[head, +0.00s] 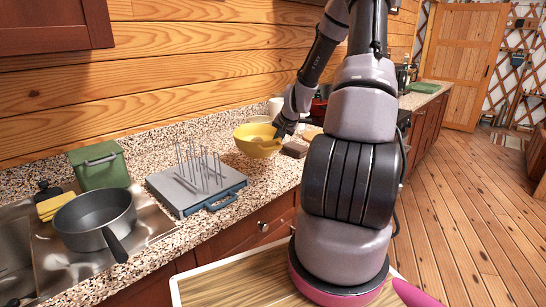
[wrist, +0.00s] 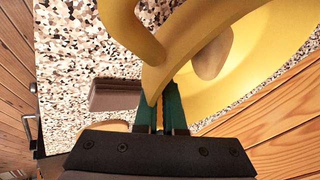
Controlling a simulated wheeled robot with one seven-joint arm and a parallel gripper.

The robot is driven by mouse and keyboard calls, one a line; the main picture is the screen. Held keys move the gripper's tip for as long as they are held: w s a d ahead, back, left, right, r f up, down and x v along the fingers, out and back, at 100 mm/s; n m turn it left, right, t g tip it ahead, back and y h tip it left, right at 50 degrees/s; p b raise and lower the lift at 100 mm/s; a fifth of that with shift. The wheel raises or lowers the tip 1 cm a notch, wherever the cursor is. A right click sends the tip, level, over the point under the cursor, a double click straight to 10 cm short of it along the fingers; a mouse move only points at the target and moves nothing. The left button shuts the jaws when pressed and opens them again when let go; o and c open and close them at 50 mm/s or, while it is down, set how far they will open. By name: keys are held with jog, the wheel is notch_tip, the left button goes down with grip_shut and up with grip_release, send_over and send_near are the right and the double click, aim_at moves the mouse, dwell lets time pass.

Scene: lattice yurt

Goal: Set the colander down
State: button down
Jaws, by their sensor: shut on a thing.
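The yellow colander (head: 257,146) is at the counter, right of the peg rack in the head view. My gripper (head: 279,131) comes in from its right side. In the wrist view, the teal fingers (wrist: 160,112) are shut on the colander's yellow rim or handle (wrist: 165,72), and the bowl fills the upper right. I cannot tell whether its base touches the counter or hangs just above it. The speckled counter (head: 262,178) shows bare in front of it.
A grey peg rack with a blue base (head: 197,182) stands left of the colander. A dark brown block (head: 295,149) lies close on its right, also in the wrist view (wrist: 115,95). Further left are a grey pan (head: 95,218) and a green box (head: 99,165). The wooden wall (head: 200,75) is behind.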

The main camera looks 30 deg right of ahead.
jog(key=shift+f, duration=2.5)
jog(key=shift+a, duration=0.1)
jog(key=c, duration=1)
grip_release()
jog(key=shift+f, duration=0.1)
